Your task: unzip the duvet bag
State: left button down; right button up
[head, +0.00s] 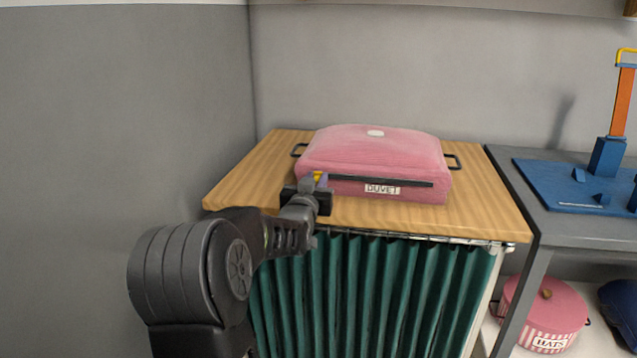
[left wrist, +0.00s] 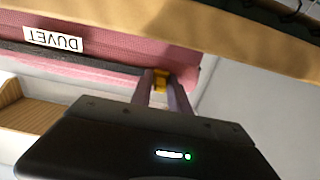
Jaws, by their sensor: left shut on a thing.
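The pink duvet bag (head: 375,150) lies flat on the wooden tabletop, with a "DUVET" label (head: 382,189) on its front side. A dark zip track (head: 400,182) runs along the front above the label. The bag also shows upside down in the left wrist view (left wrist: 120,52). My left gripper (head: 319,182) is at the left end of the zip track. Its fingers are shut on a small yellow zip pull (left wrist: 161,80), seen between the fingertips in the left wrist view. My right gripper is not in view.
The wooden table (head: 480,208) has a green curtain (head: 370,290) below its front edge. A grey wall stands behind and to the left. On the right, a grey table (head: 550,230) holds a blue board (head: 560,185) with an orange and blue upright. A pink "HATS" box (head: 545,310) sits below.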

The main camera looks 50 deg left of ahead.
pick_arm(q)
jog(key=c, duration=1.4)
grip_release()
jog(key=shift+s, duration=0.1)
jog(key=p+v, duration=0.1)
jog(key=v, duration=0.6)
jog(key=shift+s+d+p, duration=0.2)
jog(key=shift+d+p, duration=0.05)
jog(key=shift+p, duration=0.1)
